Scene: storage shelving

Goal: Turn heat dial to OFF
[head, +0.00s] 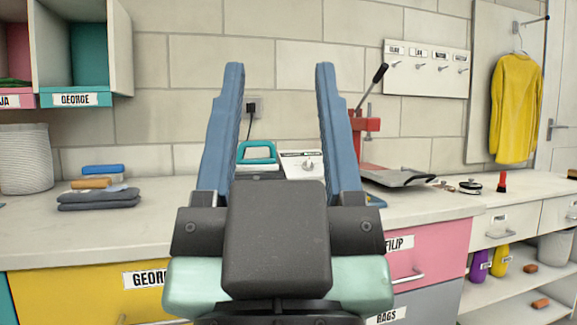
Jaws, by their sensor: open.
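The heat dial (308,165) is a small light knob on the front of a white control box (292,156) on the counter, straight ahead. It shows between my gripper's fingers, nearer the right one. Its markings are too small to read, so I cannot tell its setting. My gripper (280,66) is open and empty, with two blue fingers pointing up and forward. It is on the near side of the box and does not touch the dial. The right finger hides part of the box's right side.
A teal-handled item (257,153) stands left of the box. A red press (367,124) with a black lever stands to the right. Folded grey cloths (98,200) lie on the counter (420,207) at left. A power plug (250,107) is on the wall behind.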

